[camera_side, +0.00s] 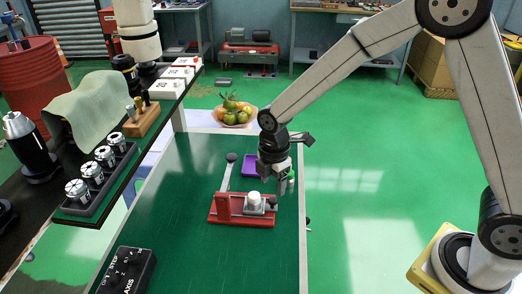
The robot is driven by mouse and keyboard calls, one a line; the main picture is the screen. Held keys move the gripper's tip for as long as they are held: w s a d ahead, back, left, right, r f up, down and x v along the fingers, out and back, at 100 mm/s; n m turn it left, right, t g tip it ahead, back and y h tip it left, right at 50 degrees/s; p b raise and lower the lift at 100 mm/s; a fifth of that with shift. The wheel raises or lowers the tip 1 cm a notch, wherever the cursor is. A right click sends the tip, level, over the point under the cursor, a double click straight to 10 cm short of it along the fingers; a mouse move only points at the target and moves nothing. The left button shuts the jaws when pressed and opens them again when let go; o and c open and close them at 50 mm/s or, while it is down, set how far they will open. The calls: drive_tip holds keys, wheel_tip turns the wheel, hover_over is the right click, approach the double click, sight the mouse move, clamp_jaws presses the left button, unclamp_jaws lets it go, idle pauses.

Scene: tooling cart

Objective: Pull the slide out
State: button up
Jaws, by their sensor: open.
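A red slide fixture (228,212) sits on the green table top, with a grey slide block (256,207) on it. A white round knob (254,197) stands on the block. A lever with a dark ball end (231,158) rises behind the fixture at its left. My gripper (283,181) is open and points down, behind and slightly right of the white knob. It looks apart from the knob, but the depth between them is hard to judge. Part of the slide's right end is hard to make out.
A purple tray (249,166) lies behind the fixture. A black control box (126,272) is at the front left. A raised shelf at left holds a rack of collets (74,199) and a wooden block (141,121). The green table (190,180) is clear left of the fixture.

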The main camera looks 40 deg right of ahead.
drive_tip(key=shift+r, duration=1.3)
drive_tip(key=shift+d, duration=0.1)
drive_tip(key=s+d+m+t, duration=0.2)
drive_tip(key=s+d+m, duration=0.7)
drive_tip(key=s+m, duration=0.4)
drive_tip(key=r+m, duration=0.1)
drive_tip(key=m, duration=0.4)
drive_tip(key=shift+d+t, duration=0.3)
drive_tip(key=shift+d, duration=0.1)
